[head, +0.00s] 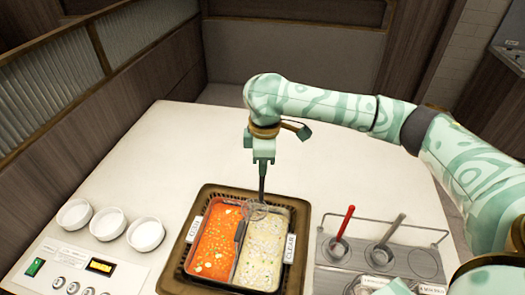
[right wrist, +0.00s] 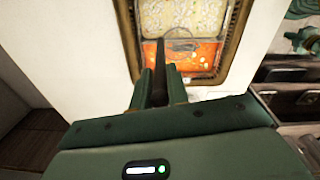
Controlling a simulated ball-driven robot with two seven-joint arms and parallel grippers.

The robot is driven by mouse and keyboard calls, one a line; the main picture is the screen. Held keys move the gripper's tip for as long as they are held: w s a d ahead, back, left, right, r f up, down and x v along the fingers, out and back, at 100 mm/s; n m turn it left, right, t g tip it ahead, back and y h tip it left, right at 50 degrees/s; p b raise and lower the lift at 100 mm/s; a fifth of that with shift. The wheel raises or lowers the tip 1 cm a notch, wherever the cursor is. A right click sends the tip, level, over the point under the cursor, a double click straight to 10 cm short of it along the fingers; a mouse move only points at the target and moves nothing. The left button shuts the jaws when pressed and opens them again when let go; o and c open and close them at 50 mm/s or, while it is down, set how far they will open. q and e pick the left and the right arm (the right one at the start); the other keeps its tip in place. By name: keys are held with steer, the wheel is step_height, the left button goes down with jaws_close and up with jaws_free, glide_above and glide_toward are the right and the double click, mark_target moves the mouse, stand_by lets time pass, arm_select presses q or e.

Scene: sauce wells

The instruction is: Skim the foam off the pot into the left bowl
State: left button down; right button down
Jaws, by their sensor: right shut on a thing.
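My right gripper (head: 263,158) is shut on the dark handle of a skimmer (head: 262,186), which hangs down, nearly upright. Its round mesh head is at the far end of the pot (head: 188,232), around the divider; whether it touches the broth I cannot tell. The pot has a red broth half (head: 215,250) with pale yellow spots on the left and a pale half (head: 262,255) with whitish foam patches, labelled CLEAR, on the right. The left bowl (head: 75,214) is white and looks empty. In the right wrist view the handle (right wrist: 160,68) stands between the fingers. My left gripper is not seen.
Two more white bowls, a middle one (head: 108,223) and a right one (head: 146,233), stand between the left bowl and the pot. A control panel (head: 75,268) lies in front. A rack (head: 335,275) with red and grey handled utensils is right of the pot. The far table is clear.

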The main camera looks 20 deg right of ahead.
steer(key=w+d+f+n+p, duration=0.25)
steer(key=w+n, duration=0.25)
steer(key=n, duration=0.4)
step_height(320, 180, down, 15)
steer(key=b, duration=0.9)
steer(key=shift+s, duration=0.25)
stand_by(0.4)
